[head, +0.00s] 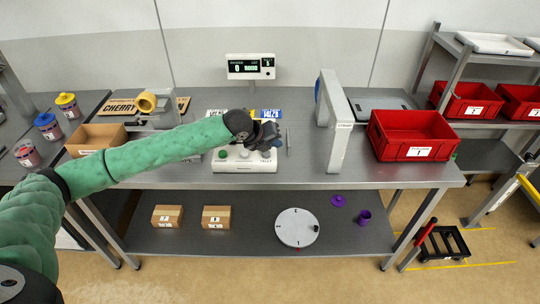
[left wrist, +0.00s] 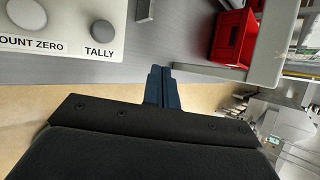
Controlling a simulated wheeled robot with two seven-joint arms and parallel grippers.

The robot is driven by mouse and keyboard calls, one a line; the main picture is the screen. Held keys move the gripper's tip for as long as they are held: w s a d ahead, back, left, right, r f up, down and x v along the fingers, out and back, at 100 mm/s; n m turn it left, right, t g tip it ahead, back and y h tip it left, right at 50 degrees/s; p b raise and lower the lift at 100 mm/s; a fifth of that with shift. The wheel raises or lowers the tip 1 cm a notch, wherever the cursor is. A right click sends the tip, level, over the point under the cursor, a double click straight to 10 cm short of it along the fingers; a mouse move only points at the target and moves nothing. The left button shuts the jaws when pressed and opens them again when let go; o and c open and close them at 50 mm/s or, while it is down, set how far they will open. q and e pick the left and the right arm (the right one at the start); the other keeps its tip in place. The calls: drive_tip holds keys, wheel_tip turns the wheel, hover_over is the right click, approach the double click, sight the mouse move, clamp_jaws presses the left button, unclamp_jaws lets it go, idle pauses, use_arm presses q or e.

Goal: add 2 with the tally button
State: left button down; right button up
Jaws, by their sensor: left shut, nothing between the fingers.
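The white button box (head: 245,166) stands on the bench in the head view, with a green button (head: 222,154) at its left and a pale button (head: 244,153) in the middle. My left gripper (head: 276,145) is over the box's right end and hides the tally button there. In the left wrist view the grey tally button (left wrist: 102,33) sits above its TALLY label, left of my left gripper (left wrist: 160,70). The fingers are shut and empty, apart from the button in that view. The display (head: 250,67) seems to read 0 and "none". My right gripper is out of view.
A grey upright frame (head: 340,125) stands right of the box, with a red bin (head: 412,136) beyond it. A cardboard box (head: 96,139) and a yellow roll (head: 146,102) are at the left. Bare bench lies between box and frame.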

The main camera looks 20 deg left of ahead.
use_arm(q)
wheel_tip(320, 180, up, 4)
drive_tip(key=f+m, duration=0.1)
drive_tip(key=m, duration=0.1)
hover_over(264, 154)
drive_tip(key=shift+a+r+t, duration=0.1)
drive_tip(key=shift+r+t, duration=0.15)
drive_tip(key=shift+t, duration=0.05)
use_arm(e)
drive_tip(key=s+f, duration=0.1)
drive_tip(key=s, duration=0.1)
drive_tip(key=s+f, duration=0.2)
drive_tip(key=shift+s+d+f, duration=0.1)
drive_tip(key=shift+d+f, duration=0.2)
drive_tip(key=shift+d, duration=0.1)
use_arm(q)
wheel_tip(264, 154, down, 3)
drive_tip(key=b, duration=0.2)
drive_tip(key=shift+f+b, duration=0.2)
drive_tip(key=shift+b, duration=0.15)
wheel_tip(264, 154, down, 3)
drive_tip(key=shift+b, duration=1.2)
drive_tip(key=shift+f, duration=1.25)
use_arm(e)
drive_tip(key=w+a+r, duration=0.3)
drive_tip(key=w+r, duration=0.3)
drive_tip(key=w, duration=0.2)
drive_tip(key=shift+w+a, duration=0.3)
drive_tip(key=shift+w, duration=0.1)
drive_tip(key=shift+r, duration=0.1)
